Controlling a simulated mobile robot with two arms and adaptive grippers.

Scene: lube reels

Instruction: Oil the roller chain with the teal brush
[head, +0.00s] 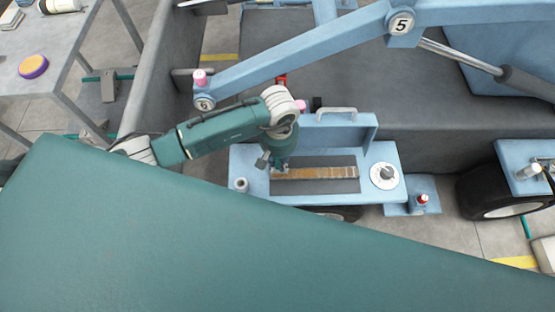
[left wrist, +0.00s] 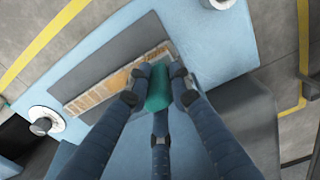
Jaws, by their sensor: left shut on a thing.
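The roller chain (head: 318,173) is a brown and golden strip lying in a dark grey bed on a light blue housing (head: 375,158); it also shows in the left wrist view (left wrist: 105,88). My left gripper (head: 277,168) is over the chain's left end in the head view. In the left wrist view its fingers (left wrist: 160,85) are closed around the teal brush (left wrist: 158,92). My right gripper is not in view.
A raised blue lid with a grey handle (head: 337,113) stands behind the chain. A blue boom (head: 300,62) crosses above. A table with a purple-yellow disc (head: 33,66) stands far left.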

